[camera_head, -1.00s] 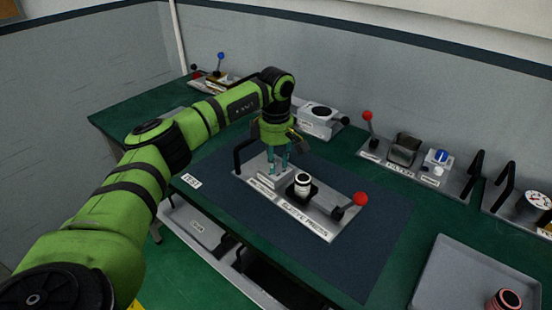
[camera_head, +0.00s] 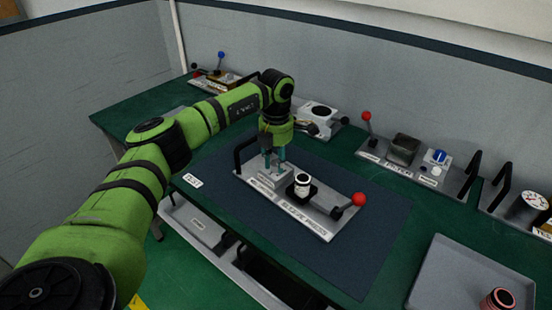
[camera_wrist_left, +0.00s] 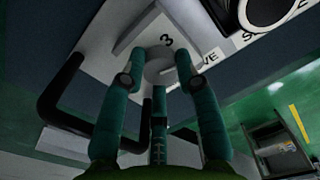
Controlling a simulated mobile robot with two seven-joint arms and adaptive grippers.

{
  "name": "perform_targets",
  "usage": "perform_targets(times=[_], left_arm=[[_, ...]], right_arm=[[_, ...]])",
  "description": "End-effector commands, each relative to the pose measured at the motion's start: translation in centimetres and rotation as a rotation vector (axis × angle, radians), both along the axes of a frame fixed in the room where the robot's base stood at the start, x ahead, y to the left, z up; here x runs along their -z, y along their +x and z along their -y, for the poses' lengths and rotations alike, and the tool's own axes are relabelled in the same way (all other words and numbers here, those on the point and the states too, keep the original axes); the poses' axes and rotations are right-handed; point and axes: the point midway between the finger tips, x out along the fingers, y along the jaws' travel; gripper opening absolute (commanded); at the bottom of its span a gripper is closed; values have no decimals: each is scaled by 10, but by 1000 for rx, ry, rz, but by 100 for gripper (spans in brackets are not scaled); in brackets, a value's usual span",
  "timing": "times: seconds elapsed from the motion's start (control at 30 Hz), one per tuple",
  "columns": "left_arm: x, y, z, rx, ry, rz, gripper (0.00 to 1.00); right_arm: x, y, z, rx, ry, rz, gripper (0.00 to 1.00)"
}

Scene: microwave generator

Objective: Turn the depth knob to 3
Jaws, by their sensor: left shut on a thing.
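The depth knob (camera_wrist_left: 158,70) is a small grey round part on a raised light-grey block (camera_head: 268,181) at the left end of the sleeve press. My left gripper (camera_head: 274,165) points down over this block, its teal fingers shut on the knob. In the left wrist view the fingers (camera_wrist_left: 158,75) close around the knob from several sides. A black "3" (camera_wrist_left: 167,40) is printed on the block close beside the knob. The other marks and any pointer on the knob are hidden or too small to tell. My right gripper is not in view.
The press plate carries a black-and-white cylinder (camera_head: 302,183) in a dark holder and a red-ball lever (camera_head: 358,199) to the right. A black handle (camera_head: 236,156) stands at its left end. A grey tray (camera_head: 440,285) sits at the lower right. The dark mat around the press is clear.

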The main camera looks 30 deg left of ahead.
Motion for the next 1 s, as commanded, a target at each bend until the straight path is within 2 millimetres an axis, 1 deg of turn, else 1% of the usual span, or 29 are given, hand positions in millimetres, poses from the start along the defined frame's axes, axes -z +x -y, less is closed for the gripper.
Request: perform_targets(times=[0.3, 0.6, 0.8, 1.0], left_arm=[[0, 0, 1, -300, -1, 0, 0], [-1, 0, 1, -559, -1, 0, 0], [-1, 0, 1, -685, -1, 0, 0], [0, 0, 1, -762, -2, 0, 0]], right_arm=[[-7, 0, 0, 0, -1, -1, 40], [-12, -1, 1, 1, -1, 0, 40], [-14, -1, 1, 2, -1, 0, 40], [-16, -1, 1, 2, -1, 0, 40]])
